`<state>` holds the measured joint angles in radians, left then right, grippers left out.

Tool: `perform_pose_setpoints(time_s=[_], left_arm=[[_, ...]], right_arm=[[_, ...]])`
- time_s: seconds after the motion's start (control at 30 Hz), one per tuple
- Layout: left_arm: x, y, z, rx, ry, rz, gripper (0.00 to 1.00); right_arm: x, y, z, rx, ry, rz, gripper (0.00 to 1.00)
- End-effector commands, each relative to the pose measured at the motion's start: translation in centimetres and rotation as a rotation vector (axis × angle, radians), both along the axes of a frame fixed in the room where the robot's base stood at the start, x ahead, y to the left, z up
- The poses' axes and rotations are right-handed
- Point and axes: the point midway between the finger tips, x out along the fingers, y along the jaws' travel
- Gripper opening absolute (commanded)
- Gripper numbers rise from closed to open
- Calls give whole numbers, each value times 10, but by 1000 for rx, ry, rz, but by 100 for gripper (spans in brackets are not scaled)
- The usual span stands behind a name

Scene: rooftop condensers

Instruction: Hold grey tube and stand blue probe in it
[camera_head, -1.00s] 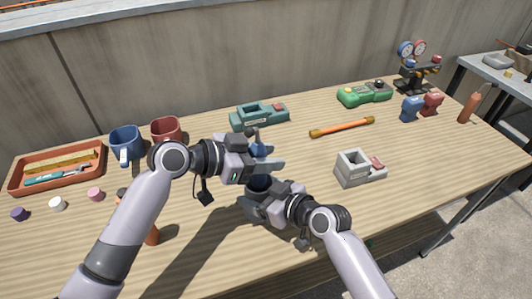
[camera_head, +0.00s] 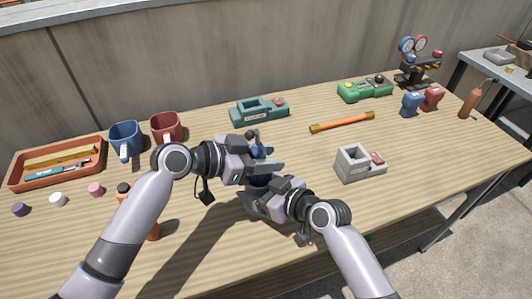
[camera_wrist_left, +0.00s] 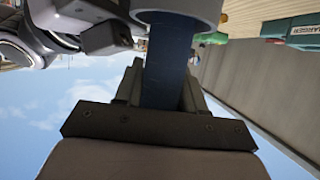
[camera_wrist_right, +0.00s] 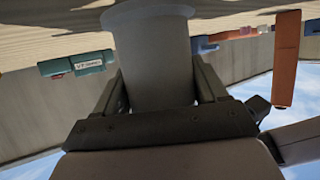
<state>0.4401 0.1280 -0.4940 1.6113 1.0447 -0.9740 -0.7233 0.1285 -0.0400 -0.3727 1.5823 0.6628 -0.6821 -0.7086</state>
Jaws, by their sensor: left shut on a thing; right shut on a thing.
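My left gripper (camera_head: 272,158) is shut on the blue probe (camera_head: 258,150), which stands roughly upright with a dark knob on top. In the left wrist view the probe (camera_wrist_left: 172,75) runs between the fingers to the round grey tube (camera_wrist_left: 205,8). My right gripper (camera_head: 264,188) is lower and shut on the grey tube, which also shows between its fingers in the right wrist view (camera_wrist_right: 152,65). The probe is over the tube's mouth, with its lower end at or inside the rim; its depth cannot be told. The fingers hide much of both.
A teal charger (camera_head: 260,110) lies behind the grippers, and a grey holder (camera_head: 358,165) stands to the right. Blue (camera_head: 124,139) and red (camera_head: 166,127) mugs and a tray (camera_head: 58,182) are at left. An orange bar (camera_head: 342,122) lies behind. The front right tabletop is clear.

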Motion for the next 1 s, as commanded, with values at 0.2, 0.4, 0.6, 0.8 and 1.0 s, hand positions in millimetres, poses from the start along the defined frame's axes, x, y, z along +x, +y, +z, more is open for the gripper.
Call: perform_pose_setpoints(time_s=[0.2, 0.4, 0.6, 0.8, 1.0], left_arm=[[0, 0, 0, -2, -2, 0, 1], [0, 0, -1, -2, -2, 1, 1], [0, 0, -4, -3, -2, 1, 43], [0, -1, -4, -2, 0, -1, 69], [-2, 2, -5, 1, 2, -1, 69]], right_arm=[[0, 0, -1, -1, 2, 1, 39], [0, 0, -1, -2, 2, 1, 39], [0, 0, -1, -2, 2, 1, 39], [0, 0, -1, -1, 2, 1, 39], [0, 0, -1, -1, 2, 1, 39]])
